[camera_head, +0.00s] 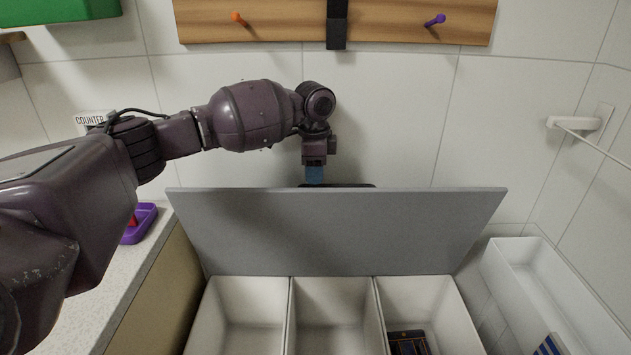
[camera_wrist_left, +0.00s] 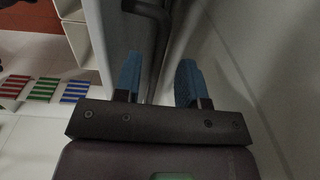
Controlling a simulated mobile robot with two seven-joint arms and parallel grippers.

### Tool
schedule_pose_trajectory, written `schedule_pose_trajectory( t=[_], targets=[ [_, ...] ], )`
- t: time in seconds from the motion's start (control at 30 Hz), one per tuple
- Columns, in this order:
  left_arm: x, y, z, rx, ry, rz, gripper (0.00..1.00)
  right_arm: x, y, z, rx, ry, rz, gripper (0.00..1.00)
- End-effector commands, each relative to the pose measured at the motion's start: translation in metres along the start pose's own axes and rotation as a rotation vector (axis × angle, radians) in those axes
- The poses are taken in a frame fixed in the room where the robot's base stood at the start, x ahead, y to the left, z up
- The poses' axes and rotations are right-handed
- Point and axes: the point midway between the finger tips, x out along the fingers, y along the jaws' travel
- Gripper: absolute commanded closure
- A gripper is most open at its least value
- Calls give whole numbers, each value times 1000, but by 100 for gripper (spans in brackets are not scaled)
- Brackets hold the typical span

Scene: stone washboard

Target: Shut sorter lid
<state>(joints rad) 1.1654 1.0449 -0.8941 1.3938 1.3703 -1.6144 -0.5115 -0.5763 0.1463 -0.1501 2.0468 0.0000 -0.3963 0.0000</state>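The grey sorter lid (camera_head: 340,232) stands raised and tilted behind the open sorter (camera_head: 290,320), which has three white compartments. A dark handle (camera_head: 350,186) shows just above the lid's top edge, and also in the left wrist view (camera_wrist_left: 158,25). My left gripper (camera_head: 314,174) is behind the lid's top edge, pointing down, with its tips partly hidden by the lid. In the left wrist view its two blue fingers (camera_wrist_left: 158,80) are apart, with the dark handle and a grey edge between or just beyond them. I cannot tell whether they touch. My right gripper is in neither view.
A dark patterned item (camera_head: 408,342) lies in the right compartment. A white bin (camera_head: 520,262) stands at the right, below a wall-mounted rail (camera_head: 575,123). A counter (camera_head: 150,265) with a purple tray (camera_head: 147,222) is at the left. A tiled wall is close behind the lid.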

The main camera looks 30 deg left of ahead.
Motion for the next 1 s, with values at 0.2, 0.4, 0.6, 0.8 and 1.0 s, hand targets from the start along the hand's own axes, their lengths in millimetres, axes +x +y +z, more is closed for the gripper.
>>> schedule_pose_trajectory(
  t=[0.2, 0.4, 0.6, 0.8, 1.0],
  targets=[
    [24, 0, 0, 0, -1, 1, 63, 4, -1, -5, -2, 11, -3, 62],
    [28, 0, 0, 0, -1, 0, 63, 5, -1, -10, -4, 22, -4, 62],
    [28, 0, 0, 0, 0, -1, 63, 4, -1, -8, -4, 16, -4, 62],
    [28, 0, 0, 0, 0, 0, 93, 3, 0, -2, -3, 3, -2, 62],
    [28, 0, 0, 0, 0, -1, 100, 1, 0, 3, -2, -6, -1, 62]
  ],
)
